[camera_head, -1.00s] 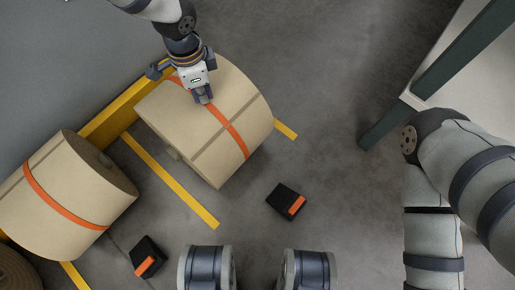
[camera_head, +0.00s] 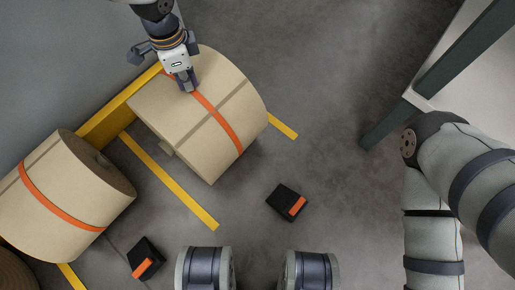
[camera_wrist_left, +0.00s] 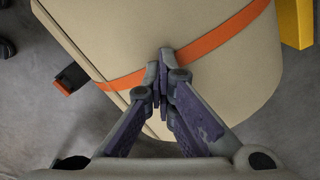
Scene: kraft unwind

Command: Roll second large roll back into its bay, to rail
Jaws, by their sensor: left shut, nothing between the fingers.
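The second large roll (camera_head: 225,105) is a kraft paper roll with an orange band, lying on its side at the upper middle of the head view. Its upper left side is close to the yellow rail (camera_head: 105,122); I cannot tell if they touch. My left gripper (camera_head: 187,86) is shut and empty, its fingertips at the roll's upper surface near the orange band. In the left wrist view the shut fingertips (camera_wrist_left: 160,65) lie over the roll (camera_wrist_left: 120,35) at the band. Contact is likely but not certain. My right gripper is not in view.
Another banded roll (camera_head: 60,200) lies at the left. Yellow floor lines (camera_head: 170,180) mark the bay. Black wedges with orange faces sit on the floor, one (camera_head: 287,202) at centre and one (camera_head: 146,258) lower left. A dark green post (camera_head: 395,122) stands right; the centre-right floor is clear.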

